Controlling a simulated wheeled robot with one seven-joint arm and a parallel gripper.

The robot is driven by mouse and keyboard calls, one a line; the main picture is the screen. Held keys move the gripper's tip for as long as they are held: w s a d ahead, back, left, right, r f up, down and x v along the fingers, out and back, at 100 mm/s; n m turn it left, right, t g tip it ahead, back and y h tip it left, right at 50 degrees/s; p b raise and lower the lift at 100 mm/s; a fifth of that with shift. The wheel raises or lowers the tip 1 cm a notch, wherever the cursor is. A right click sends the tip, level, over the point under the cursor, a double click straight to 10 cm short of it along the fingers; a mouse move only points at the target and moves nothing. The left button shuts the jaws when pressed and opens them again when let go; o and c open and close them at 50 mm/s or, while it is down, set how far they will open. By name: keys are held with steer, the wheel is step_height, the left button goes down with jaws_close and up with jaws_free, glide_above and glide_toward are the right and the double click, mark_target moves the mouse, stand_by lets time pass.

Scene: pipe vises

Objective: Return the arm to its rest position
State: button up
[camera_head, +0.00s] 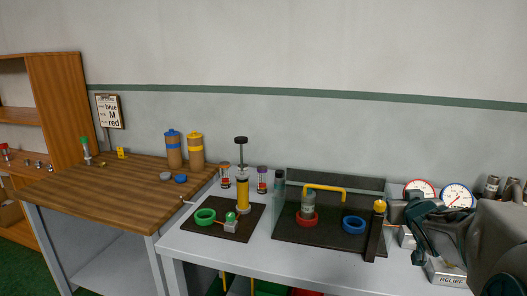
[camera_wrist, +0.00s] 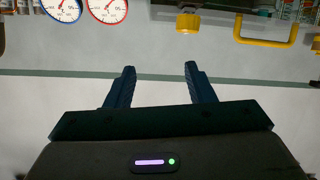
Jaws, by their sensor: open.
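My gripper (camera_wrist: 159,70) is open in the wrist view, its two dark fingers apart with only pale background between them. In the head view, my dark green gripper (camera_head: 418,235) and grey arm are at the far right, in front of the gauges. The gripper is clear of the black tray and its rings. Part of the bench's right end is hidden behind my arm.
A white bench (camera_head: 208,250) bears a dark mat (camera_head: 255,217) with a green ring (camera_head: 205,216), and a tray with a red ring (camera_head: 307,220), blue ring (camera_head: 354,225) and yellow handle (camera_head: 325,188). Gauges (camera_head: 457,196) and a RELIEF block (camera_head: 448,275) stand near my gripper. A wooden table (camera_head: 110,190) is left.

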steer(key=s+a+f+g+y+p, duration=0.1)
steer(key=s+a+f+g, duration=0.2)
steer(key=s+a, duration=0.3)
steer(key=s+a+f+g+y+p, duration=0.1)
steer(key=s+a+f+g, duration=0.2)
steer(key=s+a, duration=0.4)
steer(key=s+a+f+n+g+y+p, duration=0.1)
steer(key=s+a+f+g, duration=0.2)
steer(key=s, duration=0.8)
steer(key=a+g, duration=0.2)
steer(key=a, duration=0.1)
steer(key=shift+s+a+y, duration=0.3)
steer(key=shift+s+y, duration=0.1)
steer(key=shift+c, duration=1.4)
steer(key=shift+d, duration=0.15)
